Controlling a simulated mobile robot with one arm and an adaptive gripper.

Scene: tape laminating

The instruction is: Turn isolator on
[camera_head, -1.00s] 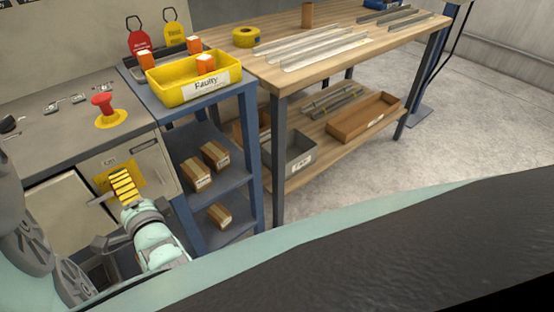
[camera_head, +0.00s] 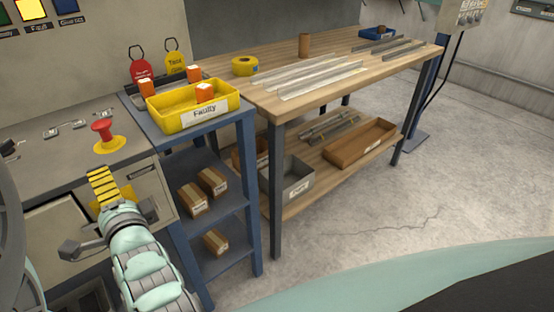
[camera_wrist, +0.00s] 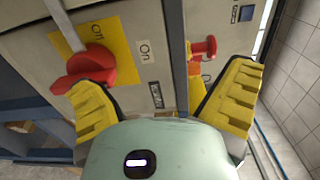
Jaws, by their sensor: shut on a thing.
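The isolator's red rotary handle (camera_wrist: 88,64) sits on a yellow plate on the cabinet front, by the left finger in the wrist view. A label with "On" (camera_wrist: 145,50) is beside the plate. My gripper (camera_wrist: 165,82) has thick yellow ribbed fingers and is shut on the handle, though the fingers look wide apart from this angle. In the head view my gripper (camera_head: 103,184) is at the cabinet front. It hides the handle there, and only part of the yellow plate (camera_head: 127,194) shows. The handle's exact angle is hard to tell.
A red emergency stop button (camera_head: 103,131) stands on the cabinet top above my gripper. A blue shelf unit (camera_head: 247,185) with a yellow "Faulty" bin (camera_head: 165,118) stands close on the right. A wooden workbench (camera_head: 270,95) is beyond it, with open floor in front.

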